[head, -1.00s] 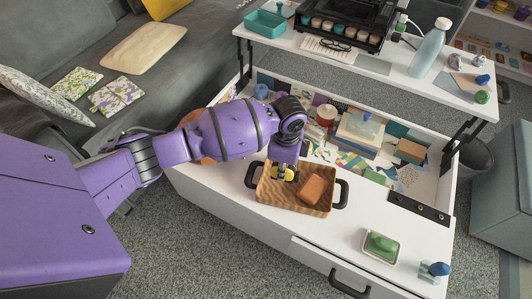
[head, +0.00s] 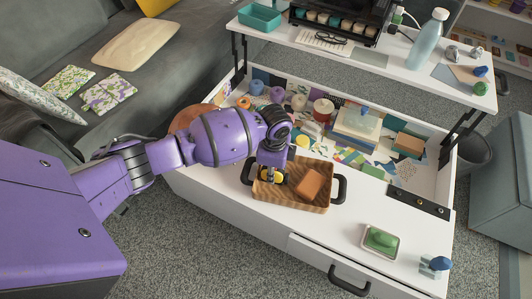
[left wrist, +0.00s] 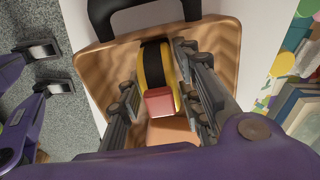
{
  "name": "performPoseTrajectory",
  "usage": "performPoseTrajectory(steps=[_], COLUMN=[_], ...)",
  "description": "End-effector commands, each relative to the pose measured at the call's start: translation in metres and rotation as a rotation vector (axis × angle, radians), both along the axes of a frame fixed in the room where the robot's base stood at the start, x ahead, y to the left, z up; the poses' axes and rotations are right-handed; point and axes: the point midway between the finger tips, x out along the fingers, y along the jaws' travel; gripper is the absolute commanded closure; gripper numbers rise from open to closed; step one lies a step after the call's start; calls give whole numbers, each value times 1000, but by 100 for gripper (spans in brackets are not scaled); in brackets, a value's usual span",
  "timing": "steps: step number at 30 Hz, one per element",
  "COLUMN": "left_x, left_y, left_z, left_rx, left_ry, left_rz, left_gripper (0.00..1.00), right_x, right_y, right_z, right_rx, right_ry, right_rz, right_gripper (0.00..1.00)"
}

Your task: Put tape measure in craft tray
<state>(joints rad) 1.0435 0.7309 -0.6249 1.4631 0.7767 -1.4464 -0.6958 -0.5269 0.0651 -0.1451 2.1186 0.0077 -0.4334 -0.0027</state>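The craft tray (head: 291,207) is a wooden tray with black handles on the white table; it fills much of the left wrist view (left wrist: 92,62). The tape measure (left wrist: 154,66) is yellow and black with a red part. It also shows small in the head view (head: 274,178), at the tray's left side. My left gripper (left wrist: 158,48) points down into the tray, its fingers closed against both sides of the tape measure. Whether the tape measure touches the tray floor is hidden.
A reddish-brown block (head: 310,184) lies in the tray, right of the gripper. A green soap-like block on a small dish (head: 381,242) sits at front right. Craft supplies fill the recess behind the tray, and a raised shelf (head: 392,66) stands above it.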

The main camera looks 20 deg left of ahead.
Motion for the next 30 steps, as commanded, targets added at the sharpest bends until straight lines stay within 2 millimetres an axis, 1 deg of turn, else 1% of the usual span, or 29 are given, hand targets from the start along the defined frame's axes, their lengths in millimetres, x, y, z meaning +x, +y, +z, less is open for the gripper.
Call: performPoseTrajectory(steps=[2, 10, 14, 17, 24, 27, 30], left_x=[1, 1, 2, 3, 3, 2, 2], left_y=[0, -1, -1, -1, -1, 0, -1], left_z=[1, 2, 10, 27, 81, 99, 113], left_rx=[-1, 0, -1, -1, -1, -1, -1], left_ry=[-2, -3, -5, -6, -7, -6, -5], left_rz=[0, 0, -1, -1, -1, -1, -2], left_gripper=[55, 55, 55, 55, 55, 55, 55], right_x=[-2, -8, -9, -8, -5, -4, -3], right_y=[-1, -1, -1, -1, -1, 0, 1], right_z=[0, -2, -1, 5, 21, 25, 28], right_rx=[-1, -2, -2, -2, -4, -3, -3], right_ry=[3, 15, 16, 12, 0, -4, -7], right_rz=[0, -1, -1, -1, 0, 3, 5], right_gripper=[62, 62, 62, 62, 62, 62, 62])
